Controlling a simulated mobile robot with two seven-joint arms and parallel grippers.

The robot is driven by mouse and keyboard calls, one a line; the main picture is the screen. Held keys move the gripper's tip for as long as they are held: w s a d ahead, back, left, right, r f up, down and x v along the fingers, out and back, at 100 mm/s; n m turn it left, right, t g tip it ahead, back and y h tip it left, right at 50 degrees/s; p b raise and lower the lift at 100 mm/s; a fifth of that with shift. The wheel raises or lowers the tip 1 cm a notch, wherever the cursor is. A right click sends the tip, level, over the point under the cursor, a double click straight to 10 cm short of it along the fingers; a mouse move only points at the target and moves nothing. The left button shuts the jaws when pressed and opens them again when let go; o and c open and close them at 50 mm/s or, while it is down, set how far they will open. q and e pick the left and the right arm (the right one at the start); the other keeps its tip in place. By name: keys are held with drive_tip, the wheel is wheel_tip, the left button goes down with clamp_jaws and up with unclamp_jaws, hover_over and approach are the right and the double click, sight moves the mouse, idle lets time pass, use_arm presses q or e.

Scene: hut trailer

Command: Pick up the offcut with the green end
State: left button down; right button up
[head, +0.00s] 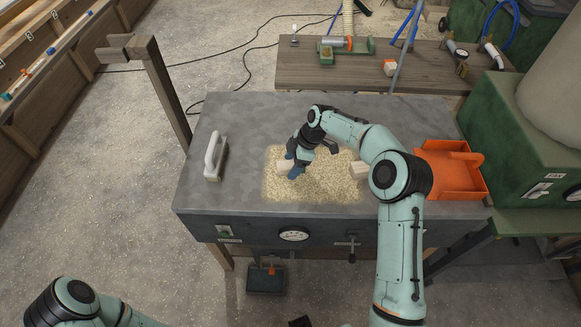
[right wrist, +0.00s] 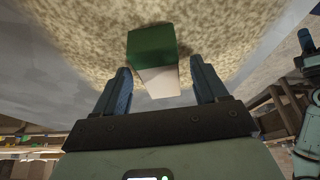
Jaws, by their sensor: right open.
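The offcut with the green end (right wrist: 152,47) shows in the right wrist view, its green end away from the palm and its pale wood (right wrist: 161,82) nearer. My right gripper (right wrist: 161,86) is open, with one blue finger on each side of it; I cannot tell whether either touches. In the head view my right gripper (head: 293,162) is low over a patch of pale granules. A pale block (head: 283,161) shows beside its fingers, partly hidden, and no green is visible on it there. My left arm shows only at the bottom left; its gripper is out of view.
Another pale block (head: 358,169) lies at the right of the granule patch (head: 325,187), partly behind my right arm. A wooden post stands at the bench's left.

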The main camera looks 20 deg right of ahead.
drive_tip(key=c, duration=1.1)
drive_tip(key=shift+o, duration=0.2)
drive_tip(key=shift+r, duration=0.15)
